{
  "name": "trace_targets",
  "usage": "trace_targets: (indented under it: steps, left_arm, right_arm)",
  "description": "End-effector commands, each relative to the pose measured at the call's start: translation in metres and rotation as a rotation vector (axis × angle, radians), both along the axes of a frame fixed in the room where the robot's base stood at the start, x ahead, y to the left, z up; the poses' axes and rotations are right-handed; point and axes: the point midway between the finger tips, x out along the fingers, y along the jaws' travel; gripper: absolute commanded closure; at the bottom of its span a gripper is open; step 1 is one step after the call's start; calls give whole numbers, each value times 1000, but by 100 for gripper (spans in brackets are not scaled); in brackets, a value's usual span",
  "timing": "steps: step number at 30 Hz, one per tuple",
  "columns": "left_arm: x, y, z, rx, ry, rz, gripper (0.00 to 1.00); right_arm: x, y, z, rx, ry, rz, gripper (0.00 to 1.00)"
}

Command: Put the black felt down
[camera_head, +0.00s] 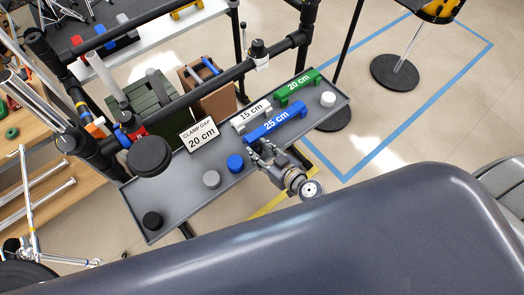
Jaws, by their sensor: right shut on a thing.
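A small round black piece (152,221), which looks like the black felt, sits at the near left end of the grey tray (190,211). My right gripper (262,153) is over the tray's front edge, right of a blue round piece (236,162) and just in front of the blue 25 cm bar (285,121). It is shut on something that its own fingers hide. I cannot tell what it holds, or whether it touches the bar. My left gripper is not in view.
A grey round piece (212,179), a white one (328,99), a white 15 cm bar (250,115), a green 20 cm bar (298,87) and a clamp gap card (199,134) are on the tray. A black rack bar (200,88) with a black disc (149,156) stands behind and above.

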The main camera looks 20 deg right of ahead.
Motion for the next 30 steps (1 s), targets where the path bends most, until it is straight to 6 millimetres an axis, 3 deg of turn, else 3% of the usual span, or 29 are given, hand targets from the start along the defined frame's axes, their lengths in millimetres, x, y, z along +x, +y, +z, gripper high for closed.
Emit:
trace_targets:
  steps: [7, 8, 10, 23, 30]
  left_arm:
    - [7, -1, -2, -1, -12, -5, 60]
    - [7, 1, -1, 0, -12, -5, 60]
    - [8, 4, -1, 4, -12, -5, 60]
    - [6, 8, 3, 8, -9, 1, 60]
    - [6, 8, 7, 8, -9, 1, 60]
  right_arm:
    - [0, 0, -4, -1, 1, 1, 74]
    - [0, 0, -3, -1, 0, 1, 62]
    - [0, 0, -3, -1, 0, 1, 46]
    - [0, 0, 2, -1, 0, 1, 46]
    - [-34, -12, 15, 0, 4, 1, 46]
